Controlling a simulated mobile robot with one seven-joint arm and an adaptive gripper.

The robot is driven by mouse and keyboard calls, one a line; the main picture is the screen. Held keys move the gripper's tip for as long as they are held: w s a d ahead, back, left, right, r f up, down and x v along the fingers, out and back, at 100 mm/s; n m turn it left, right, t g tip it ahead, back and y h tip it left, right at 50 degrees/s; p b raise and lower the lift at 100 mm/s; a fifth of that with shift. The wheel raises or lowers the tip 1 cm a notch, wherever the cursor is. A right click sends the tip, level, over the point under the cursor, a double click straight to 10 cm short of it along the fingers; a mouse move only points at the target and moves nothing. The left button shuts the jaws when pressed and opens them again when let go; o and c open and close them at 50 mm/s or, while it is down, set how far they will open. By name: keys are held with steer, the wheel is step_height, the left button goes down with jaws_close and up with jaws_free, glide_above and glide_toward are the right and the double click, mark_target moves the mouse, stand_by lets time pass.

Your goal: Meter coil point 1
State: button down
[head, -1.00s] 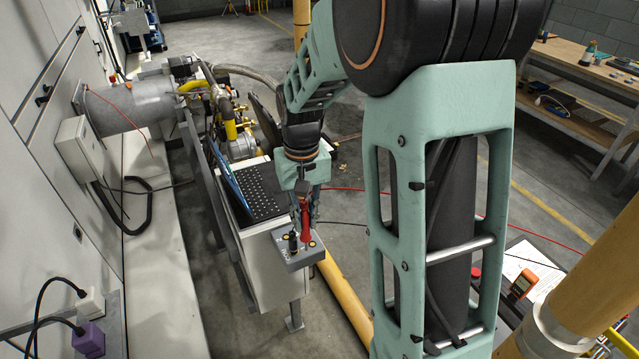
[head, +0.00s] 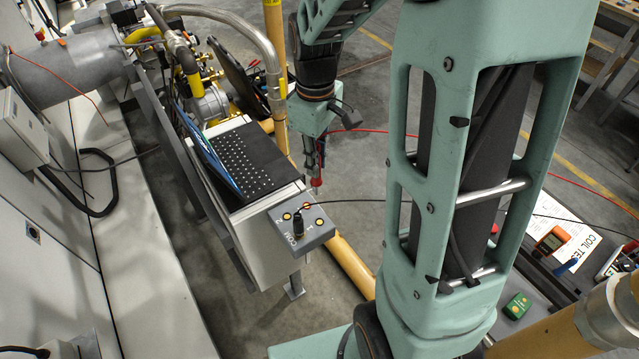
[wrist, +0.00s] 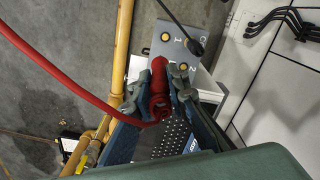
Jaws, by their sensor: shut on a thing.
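My gripper (head: 317,172) is shut on the red probe (wrist: 158,85), whose red lead runs off to the upper left in the wrist view. The probe's red end (head: 316,182) shows below the fingers, up beyond the far edge of the grey terminal block (head: 318,238), apart from it. Coil point 1 (head: 319,222) is a gold terminal marked 1; it also shows in the wrist view (wrist: 165,37). Point 2 (head: 287,216) is on the left. A black probe (head: 298,226) stands upright at COM. The red probe's metal tip is not clearly visible.
An open laptop (head: 250,160) sits on the cabinet behind the block. An orange meter (head: 550,240) lies by a coil test sheet (head: 565,220) at right. A yellow pipe (head: 350,265) runs beside the cabinet. A black lead crosses the gap to the right.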

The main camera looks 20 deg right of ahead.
steer(key=shift+s+f+n+b, duration=0.6)
steer(key=shift+f+n, duration=0.1)
steer(key=shift+n, duration=0.65)
steer(key=shift+s+f+n+b, duration=0.5)
steer(key=shift+f+n, duration=0.2)
steer(key=shift+n, duration=0.65)
steer(key=shift+d, duration=0.1)
steer(key=shift+f+b, duration=1.85)
steer(key=shift+f, duration=0.8)
steer(key=shift+s+f, duration=0.1)
steer(key=shift+f, duration=0.35)
step_height(320, 180, up, 5)
steer(key=p, duration=0.3)
steer(key=shift+p, duration=0.3)
